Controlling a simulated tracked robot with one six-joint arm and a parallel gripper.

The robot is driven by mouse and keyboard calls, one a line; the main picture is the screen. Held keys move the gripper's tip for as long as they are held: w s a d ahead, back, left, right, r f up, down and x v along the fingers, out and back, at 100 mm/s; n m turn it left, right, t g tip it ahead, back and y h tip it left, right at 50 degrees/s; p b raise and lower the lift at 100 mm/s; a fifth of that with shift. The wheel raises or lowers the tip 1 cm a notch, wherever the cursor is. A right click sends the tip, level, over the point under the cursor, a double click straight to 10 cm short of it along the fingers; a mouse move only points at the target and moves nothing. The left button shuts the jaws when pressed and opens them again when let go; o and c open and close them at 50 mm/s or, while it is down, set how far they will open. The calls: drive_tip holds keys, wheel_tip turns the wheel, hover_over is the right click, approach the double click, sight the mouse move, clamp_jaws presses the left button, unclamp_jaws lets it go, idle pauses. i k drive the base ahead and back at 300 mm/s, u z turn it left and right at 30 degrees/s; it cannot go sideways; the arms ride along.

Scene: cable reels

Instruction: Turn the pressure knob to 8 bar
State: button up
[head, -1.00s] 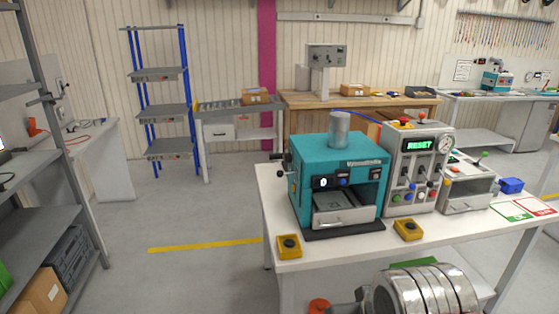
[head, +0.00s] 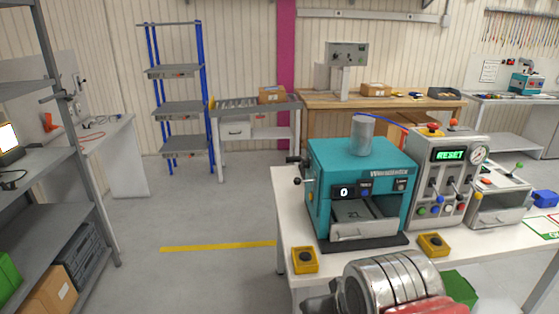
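A grey control box (head: 436,208) stands on the white bench, with a green display reading RESET (head: 449,155). A round white gauge (head: 479,155) sits at its upper right; its reading is too small to tell. Below are small levers and coloured buttons. A red knob (head: 453,123) and a red button on yellow (head: 433,130) are on its top. A teal press (head: 352,165) stands left of it, with dark knobs at its left side. I cannot tell which is the pressure knob. My gripper is not in view; only a silver ringed part, apparently of my arm, shows at the bottom.
A grey shelf (head: 68,150) stands at the left. The floor between shelf and bench is clear, with a yellow line.

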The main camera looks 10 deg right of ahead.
sight(305, 162)
drive_tip(key=u, duration=0.7)
drive_tip(key=i, duration=1.25)
drive_tip(key=u, duration=0.2)
